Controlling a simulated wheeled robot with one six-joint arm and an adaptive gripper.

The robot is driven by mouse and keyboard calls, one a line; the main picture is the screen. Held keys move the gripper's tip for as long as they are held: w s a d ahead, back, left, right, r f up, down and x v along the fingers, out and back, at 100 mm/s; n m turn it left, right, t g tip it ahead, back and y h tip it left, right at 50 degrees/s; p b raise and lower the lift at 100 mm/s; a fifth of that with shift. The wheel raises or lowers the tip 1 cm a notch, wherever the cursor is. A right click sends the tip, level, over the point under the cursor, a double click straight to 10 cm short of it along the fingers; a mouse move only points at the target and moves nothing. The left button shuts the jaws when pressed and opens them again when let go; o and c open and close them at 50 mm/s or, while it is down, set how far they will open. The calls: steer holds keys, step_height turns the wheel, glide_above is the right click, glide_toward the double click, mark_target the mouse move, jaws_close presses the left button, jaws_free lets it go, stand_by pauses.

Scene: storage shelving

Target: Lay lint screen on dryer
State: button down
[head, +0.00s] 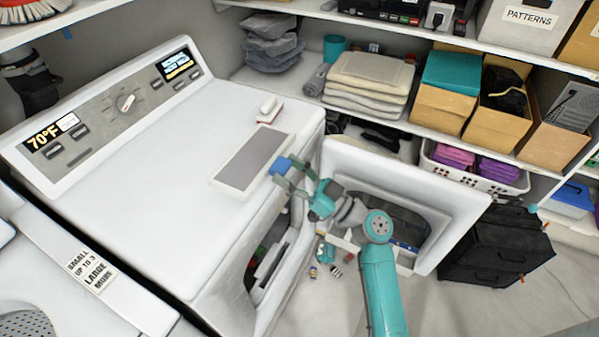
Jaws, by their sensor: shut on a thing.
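The lint screen (250,160) is a flat white frame with a grey mesh panel and what looks like a blue tab at its near right corner. It is over the front right part of the white dryer's (170,160) top. I cannot tell whether it rests flat there or is held just above. The fingers partly hide that end.
A small red and white brush-like object (268,109) lies behind the screen on the dryer top. The dryer door (455,205) hangs open to the right, near my arm. Shelves with folded towels (368,80) and boxes (445,105) stand behind. The dryer's left top is clear.

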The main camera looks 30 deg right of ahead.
steer(key=shift+w+a+f, duration=0.3)
steer(key=shift+w+a, duration=0.25)
steer(key=shift+w, duration=0.2)
steer(key=shift+w+a+f, duration=0.25)
steer(key=shift+w+a, duration=0.3)
steer(key=shift+w, duration=0.15)
steer(key=shift+d+f, duration=0.1)
steer(key=shift+f, duration=2.25)
steer(key=shift+c, duration=1.6)
jaws_free()
steer(key=shift+s, duration=0.1)
